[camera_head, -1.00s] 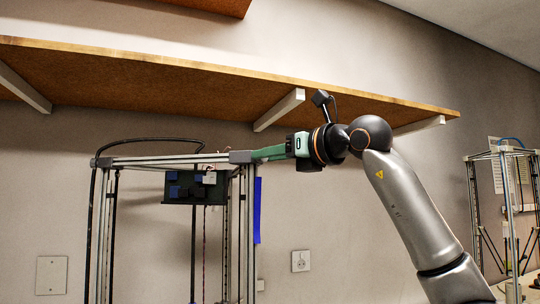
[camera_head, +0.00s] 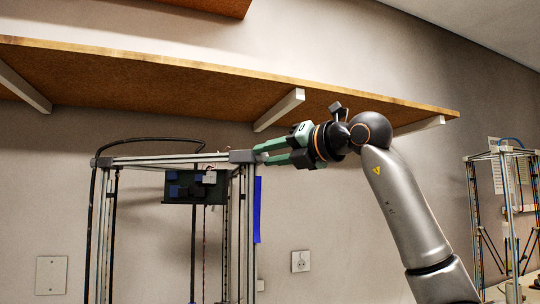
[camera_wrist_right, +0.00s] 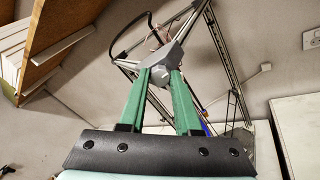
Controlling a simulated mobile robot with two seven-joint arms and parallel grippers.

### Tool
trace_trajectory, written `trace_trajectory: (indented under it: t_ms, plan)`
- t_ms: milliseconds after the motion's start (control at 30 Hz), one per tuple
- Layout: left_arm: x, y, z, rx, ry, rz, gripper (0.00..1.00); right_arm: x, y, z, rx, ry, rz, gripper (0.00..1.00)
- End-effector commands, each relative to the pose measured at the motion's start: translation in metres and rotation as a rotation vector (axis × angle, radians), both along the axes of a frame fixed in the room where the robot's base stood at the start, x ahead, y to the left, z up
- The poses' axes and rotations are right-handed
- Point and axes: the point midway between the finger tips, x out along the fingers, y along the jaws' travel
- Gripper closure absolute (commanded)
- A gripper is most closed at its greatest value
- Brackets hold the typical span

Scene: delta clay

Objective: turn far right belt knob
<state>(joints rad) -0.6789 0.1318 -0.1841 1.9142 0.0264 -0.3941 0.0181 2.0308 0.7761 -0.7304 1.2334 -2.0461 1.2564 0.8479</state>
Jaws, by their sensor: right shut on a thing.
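The delta frame (camera_head: 165,162) stands at the left with a grey corner block (camera_head: 241,156) at its upper right. A small pale knob (camera_head: 263,157) sits on the right side of that block. My right gripper (camera_head: 262,155) is at the knob, its two green fingers one above the other, and is shut on it. In the right wrist view, the finger tips (camera_wrist_right: 160,72) reach the grey corner block (camera_wrist_right: 165,60) and hide most of the knob. My left gripper is in neither current view.
A wooden shelf (camera_head: 200,90) on white brackets runs close above the gripper and arm. A dark box (camera_head: 195,187) hangs inside the frame. A blue strip (camera_head: 257,210) hangs on its right post. Another frame (camera_head: 505,205) stands at the far right.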

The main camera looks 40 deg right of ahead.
Motion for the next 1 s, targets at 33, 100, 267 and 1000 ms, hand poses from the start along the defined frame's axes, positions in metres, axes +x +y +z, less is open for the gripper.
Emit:
trace_trajectory:
  t_ms: [33,100,267,1000]
  plan:
    - [0.0,0.0,-0.0003,0.0,0.0,0.0,0.5,0.0,-0.0005,0.0004,0.044,0.006,-0.001,1.0]
    - [0.0,0.0,-0.0006,0.0,0.0,0.0,0.5,0.0,-0.0004,0.0003,0.109,0.019,-0.001,1.0]
    - [0.0,-0.0001,-0.0012,0.0,0.0,0.0,0.5,-0.0003,-0.0009,0.0007,0.259,0.045,-0.001,1.0]
    - [0.0,-0.0001,-0.0065,0.0,0.0,0.0,0.5,-0.0001,-0.0019,-0.0003,0.919,0.167,-0.002,1.0]
